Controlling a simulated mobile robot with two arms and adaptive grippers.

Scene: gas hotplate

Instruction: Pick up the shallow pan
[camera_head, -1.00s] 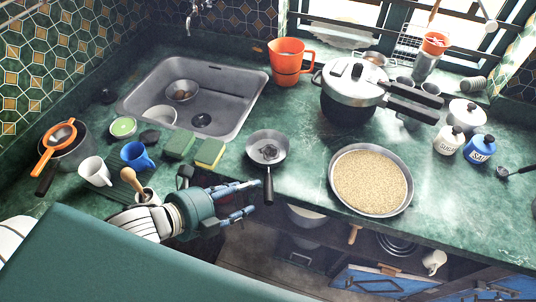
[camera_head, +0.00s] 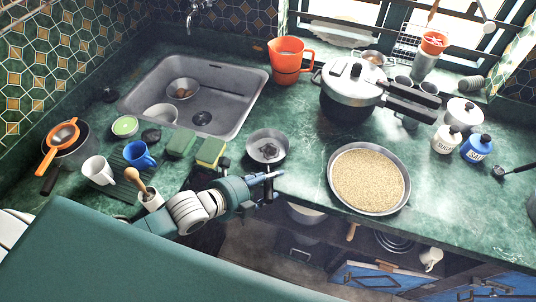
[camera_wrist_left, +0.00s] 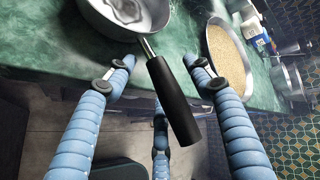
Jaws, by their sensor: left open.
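The shallow pan (camera_head: 267,147) is a small grey metal pan on the green counter near its front edge, right of the sponges. In the left wrist view the pan (camera_wrist_left: 112,16) is at the top, and its black handle (camera_wrist_left: 174,103) points out over the counter edge. My left gripper (camera_head: 268,184) is at the handle in the head view. In the left wrist view my left gripper (camera_wrist_left: 162,75) is open, with its blue fingers on both sides of the handle and visible gaps. In the head view the fingers hide most of the handle. My right gripper is not in view.
A wide pan of grain (camera_head: 369,180) stands to the right. Two sponges (camera_head: 210,152) lie to the left, by the sink (camera_head: 235,90). A pressure cooker (camera_head: 350,92) and an orange jug (camera_head: 290,60) stand behind. Shelves are open below the counter.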

